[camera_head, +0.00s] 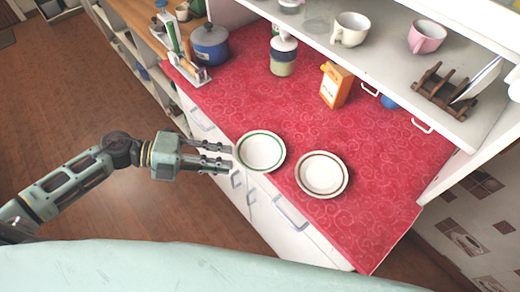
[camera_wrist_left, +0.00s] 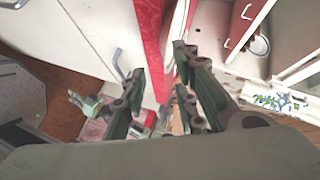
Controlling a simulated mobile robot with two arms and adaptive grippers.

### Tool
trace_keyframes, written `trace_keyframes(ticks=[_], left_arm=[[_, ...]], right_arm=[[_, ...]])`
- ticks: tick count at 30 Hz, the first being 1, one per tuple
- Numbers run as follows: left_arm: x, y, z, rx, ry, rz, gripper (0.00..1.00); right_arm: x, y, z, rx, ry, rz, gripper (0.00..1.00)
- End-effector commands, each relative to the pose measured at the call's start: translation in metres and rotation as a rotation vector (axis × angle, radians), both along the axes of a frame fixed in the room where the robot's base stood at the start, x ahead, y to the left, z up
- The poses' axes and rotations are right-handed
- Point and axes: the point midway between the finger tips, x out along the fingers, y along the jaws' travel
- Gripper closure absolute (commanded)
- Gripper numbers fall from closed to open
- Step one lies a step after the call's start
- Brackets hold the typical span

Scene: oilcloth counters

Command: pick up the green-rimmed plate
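The green-rimmed plate (camera_head: 261,151) lies on the red oilcloth counter (camera_head: 300,120), close to its front edge. A similar plate with a brown rim (camera_head: 322,174) lies to its right. My left gripper (camera_head: 226,157) is just left of the green-rimmed plate, off the counter's front edge. Its fingers are apart with nothing between them, and they point towards the plate. My right gripper is in neither view.
An orange box (camera_head: 336,86), a lidded jar (camera_head: 283,55) and a blue pot (camera_head: 210,45) stand farther back. A white shelf (camera_head: 380,60) with cups and a wooden rack (camera_head: 440,92) overhangs the back. Drawer handles (camera_head: 290,213) stick out below the edge.

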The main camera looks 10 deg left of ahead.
Motion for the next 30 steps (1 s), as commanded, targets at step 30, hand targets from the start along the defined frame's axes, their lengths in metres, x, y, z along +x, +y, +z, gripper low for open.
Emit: trace_keyframes(ticks=[30], left_arm=[[0.011, -0.054, -0.011, 0.0, 0.001, 0.004, 1.0]], right_arm=[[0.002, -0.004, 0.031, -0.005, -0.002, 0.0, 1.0]])
